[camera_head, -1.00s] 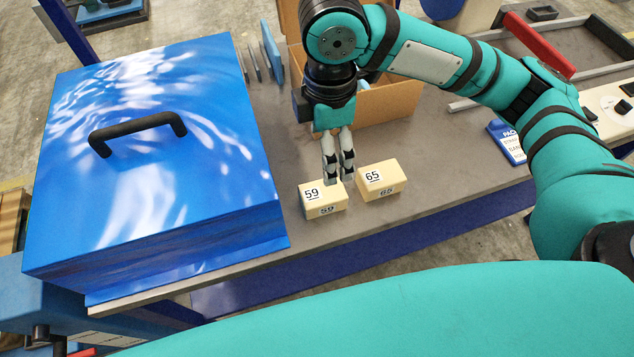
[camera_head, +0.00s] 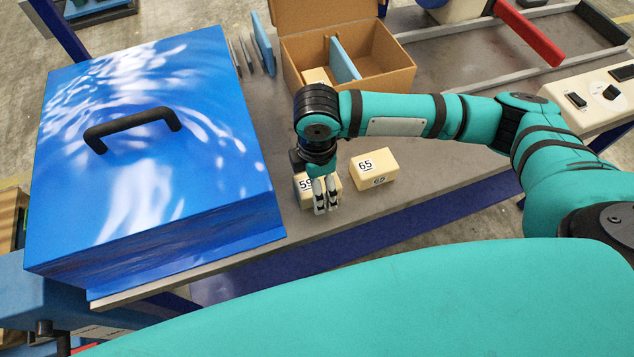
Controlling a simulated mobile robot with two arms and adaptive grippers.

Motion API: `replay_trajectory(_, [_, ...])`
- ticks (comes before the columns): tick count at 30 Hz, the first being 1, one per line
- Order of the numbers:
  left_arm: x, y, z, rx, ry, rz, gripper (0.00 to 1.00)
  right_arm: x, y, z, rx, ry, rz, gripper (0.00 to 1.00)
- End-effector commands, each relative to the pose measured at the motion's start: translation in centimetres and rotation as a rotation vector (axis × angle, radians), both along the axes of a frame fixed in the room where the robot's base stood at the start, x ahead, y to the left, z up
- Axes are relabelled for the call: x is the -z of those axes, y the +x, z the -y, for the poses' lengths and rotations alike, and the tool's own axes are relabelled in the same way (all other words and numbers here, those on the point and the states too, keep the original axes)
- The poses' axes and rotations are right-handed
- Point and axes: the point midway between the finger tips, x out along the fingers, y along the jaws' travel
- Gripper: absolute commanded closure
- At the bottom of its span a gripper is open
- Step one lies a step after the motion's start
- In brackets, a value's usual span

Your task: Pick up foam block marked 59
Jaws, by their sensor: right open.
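The foam block marked 59 (camera_head: 303,187) is a pale yellow block on the grey table, near the front edge. It is partly hidden behind my right gripper (camera_head: 326,208). The right gripper points down at the block's front right part, with its fingers open but close together. I cannot tell whether the fingers touch the block. The foam block marked 65 (camera_head: 374,167) sits apart, just to the right. My left gripper is not in view.
A large blue box with a black handle (camera_head: 133,127) stands close on the left. Behind is an open cardboard box (camera_head: 393,84) with a blue divider (camera_head: 344,60) and a pale block inside. The table front between the blocks and the right side is clear.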

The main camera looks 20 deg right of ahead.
Motion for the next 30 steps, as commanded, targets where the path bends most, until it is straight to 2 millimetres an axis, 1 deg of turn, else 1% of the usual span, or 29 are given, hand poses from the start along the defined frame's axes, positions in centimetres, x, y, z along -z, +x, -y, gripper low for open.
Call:
replay_trajectory(1, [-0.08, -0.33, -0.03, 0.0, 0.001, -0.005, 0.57, 0.62, -0.1, 0.05, 0.0, -0.002, -0.003, 0.15])
replay_trajectory(3, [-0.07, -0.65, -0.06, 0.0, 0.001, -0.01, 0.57, 1.13, -0.07, 0.03, -0.001, -0.001, -0.001, 0.15])
replay_trajectory(11, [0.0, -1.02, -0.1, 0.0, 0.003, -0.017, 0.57, 1.38, -0.04, 0.03, -0.001, -0.001, 0.001, 0.15])
replay_trajectory(21, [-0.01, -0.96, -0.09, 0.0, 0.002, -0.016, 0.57, 1.34, -0.04, 0.04, -0.001, -0.001, 0.001, 0.6])
replay_trajectory(22, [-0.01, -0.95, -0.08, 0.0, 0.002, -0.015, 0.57, 1.34, -0.04, 0.04, -0.001, -0.001, 0.001, 0.63])
replay_trajectory(30, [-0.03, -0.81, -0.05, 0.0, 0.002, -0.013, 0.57, 1.33, -0.03, 0.05, -0.001, -0.001, 0.001, 0.63])
